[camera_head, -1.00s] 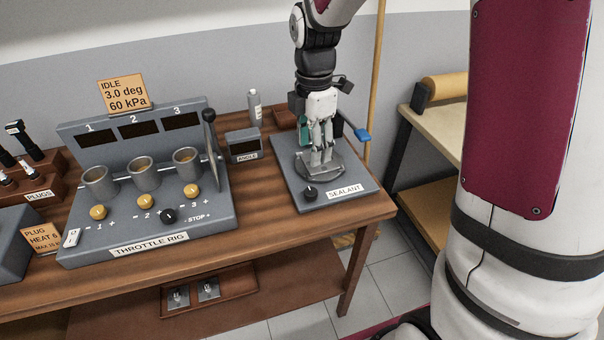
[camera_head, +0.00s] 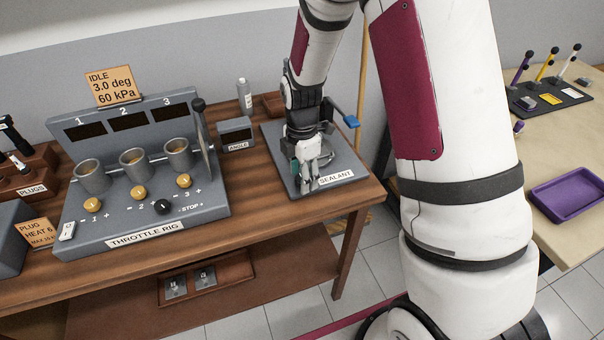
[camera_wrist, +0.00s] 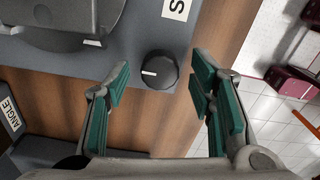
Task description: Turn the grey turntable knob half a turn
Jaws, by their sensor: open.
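The turntable knob (camera_wrist: 158,72) is a dark round knob with a white pointer line, on the grey base plate (camera_wrist: 60,66) beside the sealant label (camera_wrist: 177,7). In the wrist view the pointer line faces left. My gripper (camera_wrist: 160,84) is open, with one green-padded finger on each side of the knob in the picture; I see no contact. The round grey turntable (camera_wrist: 60,22) shows at the top left. In the head view my gripper (camera_head: 310,182) is low over the front of the sealant plate and hides the knob.
The throttle rig (camera_head: 145,215) stands to the left on the wooden bench (camera_head: 250,205). A blue-ended handle (camera_head: 351,121) sticks out at the right. The bench's edge is close to the knob.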

